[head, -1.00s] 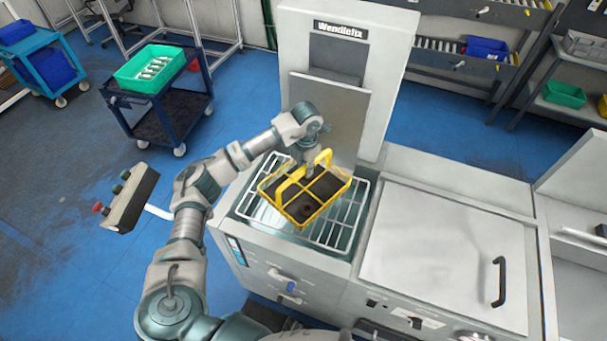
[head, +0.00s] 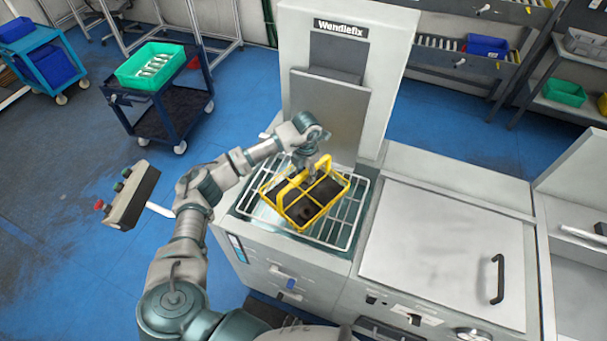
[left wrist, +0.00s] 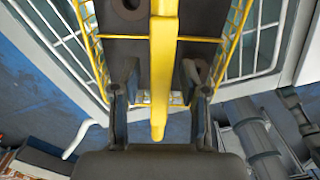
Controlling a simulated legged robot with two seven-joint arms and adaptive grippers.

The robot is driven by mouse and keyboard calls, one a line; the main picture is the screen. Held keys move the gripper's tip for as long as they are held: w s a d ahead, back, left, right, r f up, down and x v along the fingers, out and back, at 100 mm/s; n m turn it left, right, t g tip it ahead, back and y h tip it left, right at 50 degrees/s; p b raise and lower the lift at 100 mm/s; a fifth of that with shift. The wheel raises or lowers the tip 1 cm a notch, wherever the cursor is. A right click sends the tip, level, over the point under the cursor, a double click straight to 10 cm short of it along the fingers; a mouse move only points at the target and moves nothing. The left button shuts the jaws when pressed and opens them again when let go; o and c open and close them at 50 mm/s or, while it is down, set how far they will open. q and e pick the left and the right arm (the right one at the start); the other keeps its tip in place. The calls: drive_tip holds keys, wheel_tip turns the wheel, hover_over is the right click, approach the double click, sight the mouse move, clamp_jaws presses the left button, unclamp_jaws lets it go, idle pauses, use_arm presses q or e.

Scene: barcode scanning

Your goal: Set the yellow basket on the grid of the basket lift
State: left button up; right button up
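The yellow basket (head: 322,209) is a wire basket with dark contents and a tall handle. In the head view it sits on the white wire grid (head: 346,232) of the lift, slightly askew to its bars. My left gripper (head: 309,172) is at the basket's handle, coming from above and behind. In the left wrist view the yellow handle (left wrist: 163,60) runs between the two fingers of the left gripper (left wrist: 160,85). The fingers stand apart, with a gap visible beside the handle, so they look open around it. The right gripper is not in view.
The tall Wendlefix housing (head: 340,55) rises behind the grid. A closed lid with a black handle (head: 499,280) is to the right. A control box with buttons (head: 130,196) is to the left. A trolley with a green crate (head: 138,80) stands further back.

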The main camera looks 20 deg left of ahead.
use_arm(q)
drive_tip(key=shift+r, duration=0.1)
drive_tip(key=shift+r, duration=0.35)
wheel_tip(320, 180, up, 11)
drive_tip(key=b, duration=0.1)
drive_tip(key=shift+r, duration=0.2)
